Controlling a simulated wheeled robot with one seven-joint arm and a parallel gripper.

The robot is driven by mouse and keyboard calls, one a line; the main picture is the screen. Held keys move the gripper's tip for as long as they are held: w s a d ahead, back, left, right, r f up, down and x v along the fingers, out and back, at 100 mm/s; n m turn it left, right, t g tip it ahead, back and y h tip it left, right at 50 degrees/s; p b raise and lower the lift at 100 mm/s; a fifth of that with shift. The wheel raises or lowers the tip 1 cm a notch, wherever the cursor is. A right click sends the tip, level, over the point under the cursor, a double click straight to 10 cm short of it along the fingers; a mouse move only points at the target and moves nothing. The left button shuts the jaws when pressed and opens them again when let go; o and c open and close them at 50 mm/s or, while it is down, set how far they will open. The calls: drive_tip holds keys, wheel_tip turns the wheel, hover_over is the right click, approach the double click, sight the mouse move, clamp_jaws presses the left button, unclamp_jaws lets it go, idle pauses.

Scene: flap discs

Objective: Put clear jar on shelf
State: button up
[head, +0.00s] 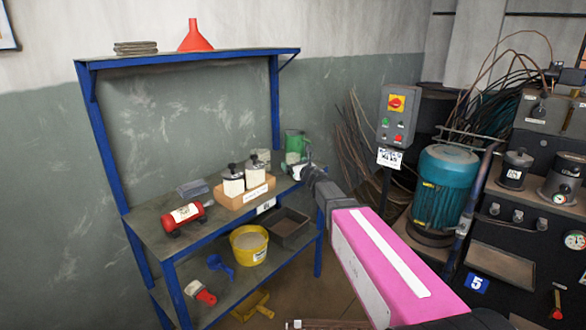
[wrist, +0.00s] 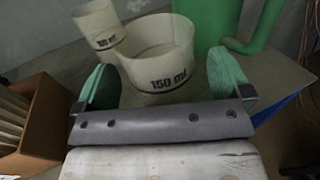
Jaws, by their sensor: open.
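A translucent whitish jar marked "150 ml" (wrist: 158,58) stands upright on the bench top in the wrist view, which I take for the clear jar. My gripper (wrist: 164,82) is open, with one green pad at each side of this jar; I cannot tell whether the pads touch it. A smaller translucent cup (wrist: 99,28) stands close behind it to the left. In the head view my gripper (head: 299,171) is over the bench's right end, and the jar is hard to make out there. The blue-edged top shelf (head: 250,52) runs above the bench.
A red funnel (head: 195,36) and a grey stack (head: 136,48) stand on the top shelf; its right part is clear. A green jug (wrist: 203,18) is right behind the jar. A cardboard box (wrist: 40,120) stands left of my gripper. A red cylinder (head: 183,219) lies at the bench's left.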

drive_tip(key=shift+x, duration=0.85)
drive_tip(key=shift+s, duration=0.1)
drive_tip(key=c, duration=1.1)
